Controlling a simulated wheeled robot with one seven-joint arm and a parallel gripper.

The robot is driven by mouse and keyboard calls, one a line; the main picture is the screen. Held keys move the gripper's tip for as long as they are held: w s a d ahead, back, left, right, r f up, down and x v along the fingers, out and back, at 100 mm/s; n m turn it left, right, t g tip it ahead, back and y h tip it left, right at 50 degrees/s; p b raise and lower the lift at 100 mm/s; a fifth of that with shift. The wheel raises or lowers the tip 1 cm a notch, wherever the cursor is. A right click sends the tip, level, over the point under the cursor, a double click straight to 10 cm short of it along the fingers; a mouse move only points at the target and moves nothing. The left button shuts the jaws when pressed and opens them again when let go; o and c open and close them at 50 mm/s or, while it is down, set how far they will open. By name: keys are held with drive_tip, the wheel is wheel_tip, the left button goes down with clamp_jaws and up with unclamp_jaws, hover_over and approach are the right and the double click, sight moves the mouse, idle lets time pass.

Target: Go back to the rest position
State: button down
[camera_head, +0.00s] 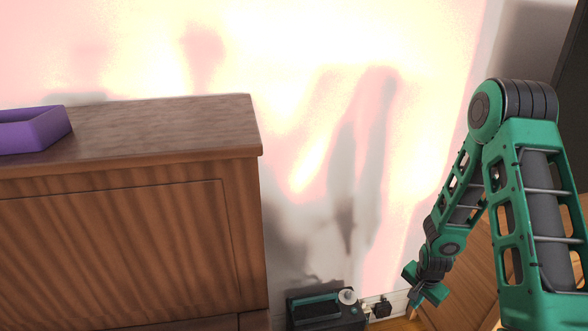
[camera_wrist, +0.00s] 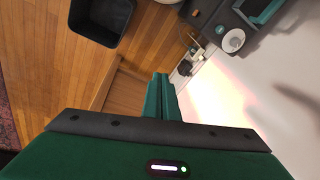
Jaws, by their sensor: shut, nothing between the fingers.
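My gripper (camera_head: 426,284) is at the end of my green arm, at the right of the head view. It points down and is held in the air to the right of the wooden cabinet, in front of the pale wall. In the wrist view its green fingers (camera_wrist: 161,97) are together with nothing between them. It appears apart from everything around it.
A wooden cabinet (camera_head: 130,240) fills the left, with a purple tray (camera_head: 45,131) on top. A dark device (camera_head: 325,311) with a white round part stands low by the wall. A black bin (camera_wrist: 100,18) stands on the wooden floor (camera_wrist: 50,60).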

drive_tip(key=s+d+r+n, duration=0.1)
drive_tip(key=s+d+r, duration=0.15)
drive_tip(key=r, duration=0.55)
drive_tip(key=s+d+r+n+g, duration=0.1)
drive_tip(key=s+r, duration=0.3)
drive_tip(key=r, duration=0.3)
drive_tip(key=s+d+r, duration=0.2)
drive_tip(key=s+r, duration=0.2)
drive_tip(key=r, duration=0.4)
drive_tip(key=s+a+r+n, duration=0.1)
drive_tip(key=s+r, duration=0.5)
drive_tip(key=s, duration=0.4)
drive_tip(key=s+a+r+n+g+y, duration=0.1)
drive_tip(key=s+a+r+n, duration=0.1)
drive_tip(key=s+r, duration=0.4)
drive_tip(key=s, duration=0.3)
drive_tip(key=shift+s+a+r, duration=0.2)
drive_tip(key=shift+s+a, duration=0.05)
drive_tip(key=shift+s, duration=0.15)
drive_tip(key=shift+w+f, duration=0.25)
drive_tip(key=shift+w, duration=0.35)
